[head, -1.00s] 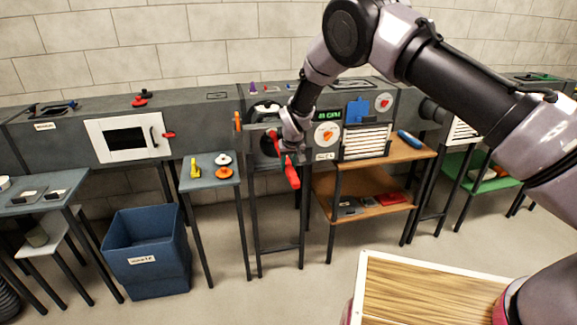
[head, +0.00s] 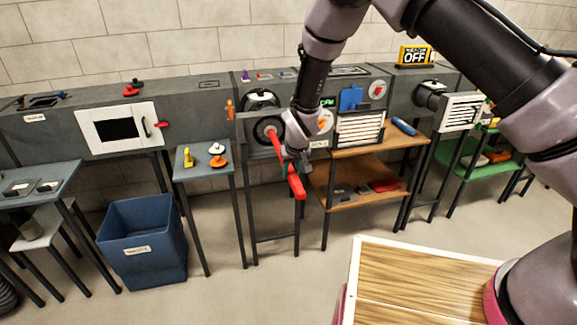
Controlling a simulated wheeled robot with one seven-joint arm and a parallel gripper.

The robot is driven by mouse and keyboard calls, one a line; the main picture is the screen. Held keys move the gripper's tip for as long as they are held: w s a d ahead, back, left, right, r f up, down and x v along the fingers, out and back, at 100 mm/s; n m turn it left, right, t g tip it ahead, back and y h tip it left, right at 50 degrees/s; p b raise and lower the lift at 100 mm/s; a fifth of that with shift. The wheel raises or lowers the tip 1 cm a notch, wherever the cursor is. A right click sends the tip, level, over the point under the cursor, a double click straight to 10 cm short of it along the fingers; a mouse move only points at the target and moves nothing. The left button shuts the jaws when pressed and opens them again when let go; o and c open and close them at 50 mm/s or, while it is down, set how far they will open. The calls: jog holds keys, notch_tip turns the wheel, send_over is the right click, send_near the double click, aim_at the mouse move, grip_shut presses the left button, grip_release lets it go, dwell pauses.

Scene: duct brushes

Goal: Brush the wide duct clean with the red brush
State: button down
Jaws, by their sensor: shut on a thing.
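The red brush (head: 296,184) has a thick red handle and a red shaft that runs up and left to a round dark duct opening (head: 261,132) in the grey duct wall. The brush head cannot be seen, and I cannot tell how far it is inside. My gripper (head: 290,165) is shut on the red brush between shaft and handle, in front of the opening. My wrist and forearm hide the wall to the right of it. Which opening is the wide duct is not readable here.
A small blue-grey table (head: 203,170) with yellow and orange items stands left. A blue bin (head: 143,240) is on the floor. A wooden shelf (head: 385,143) with a blue roll, a louvred vent (head: 361,129) and an OFF sign (head: 415,55) lie right. A wood-topped surface (head: 425,280) is in front.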

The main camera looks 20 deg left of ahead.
jog(key=s+d, duration=0.5)
jog(key=s, duration=0.3)
jog(key=s+d, duration=0.5)
jog(key=s, duration=0.4)
jog(key=shift+d, duration=0.35)
dwell(0.6)
